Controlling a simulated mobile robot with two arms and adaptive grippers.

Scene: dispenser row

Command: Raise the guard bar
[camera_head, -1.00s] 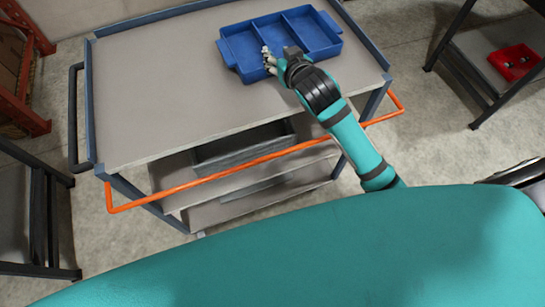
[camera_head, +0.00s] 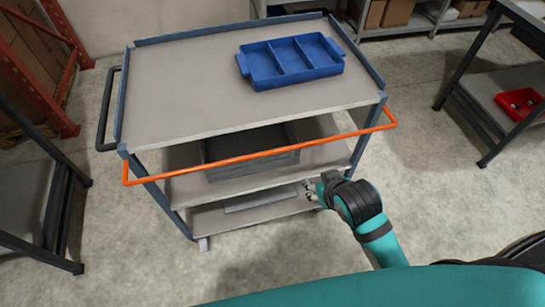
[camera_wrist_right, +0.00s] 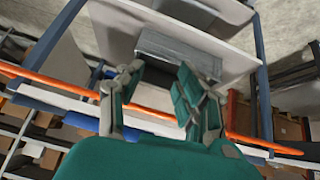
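The orange guard bar (camera_head: 262,154) runs across the near side of a grey cart, just below the level of its top deck. It also shows in the right wrist view (camera_wrist_right: 50,82), crossing the picture behind the fingers. My right gripper (camera_head: 313,192) is in front of the cart, lower in the picture than the bar, near the lower shelves. In the right wrist view its two fingers (camera_wrist_right: 158,92) are apart with nothing held between them. I cannot tell its exact distance from the bar. My left gripper is not in view.
A blue divided tray (camera_head: 278,82) is on the cart top (camera_head: 190,90). A grey bin (camera_head: 250,145) sits on the shelf below. A dark side handle (camera_head: 104,108) is at the left. Tables flank the cart; the right one bears a red bin (camera_head: 519,103). Floor around the cart is clear.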

